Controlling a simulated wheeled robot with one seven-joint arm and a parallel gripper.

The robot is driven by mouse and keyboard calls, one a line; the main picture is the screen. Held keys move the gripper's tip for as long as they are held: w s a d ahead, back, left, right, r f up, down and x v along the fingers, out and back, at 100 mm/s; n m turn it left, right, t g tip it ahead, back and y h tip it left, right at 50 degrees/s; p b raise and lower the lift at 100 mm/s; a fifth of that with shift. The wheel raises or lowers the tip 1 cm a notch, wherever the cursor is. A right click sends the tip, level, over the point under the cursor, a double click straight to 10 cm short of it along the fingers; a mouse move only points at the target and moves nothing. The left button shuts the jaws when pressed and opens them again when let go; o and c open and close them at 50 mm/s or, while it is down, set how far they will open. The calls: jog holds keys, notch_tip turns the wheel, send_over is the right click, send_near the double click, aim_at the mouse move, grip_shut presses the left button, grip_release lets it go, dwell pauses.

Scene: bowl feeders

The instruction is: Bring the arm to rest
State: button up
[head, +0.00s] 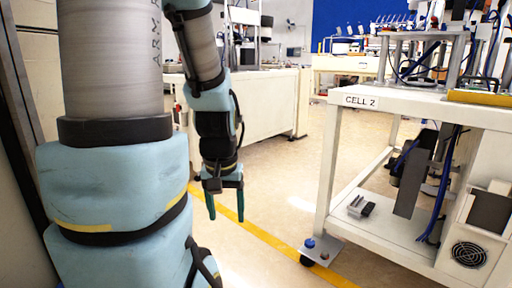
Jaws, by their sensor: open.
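My arm hangs down at the left of the head view, with blue padded covers over its links. My gripper (226,207) points downward at the arm's lower end, over the floor. Its two green fingers stand apart, with nothing seen between them. The gripper is clear of the benches around it.
A white wheeled bench labelled CELL 2 (361,101) stands at the right, with equipment on top and a lower shelf. A long white bench (270,105) stands behind my arm. The floor (283,212) between them is open, crossed by a yellow line (262,236).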

notch_tip(320, 180, up, 36)
jog(key=p, duration=3.4)
jog(key=shift+r, duration=0.15)
jog(key=shift+w, duration=0.1)
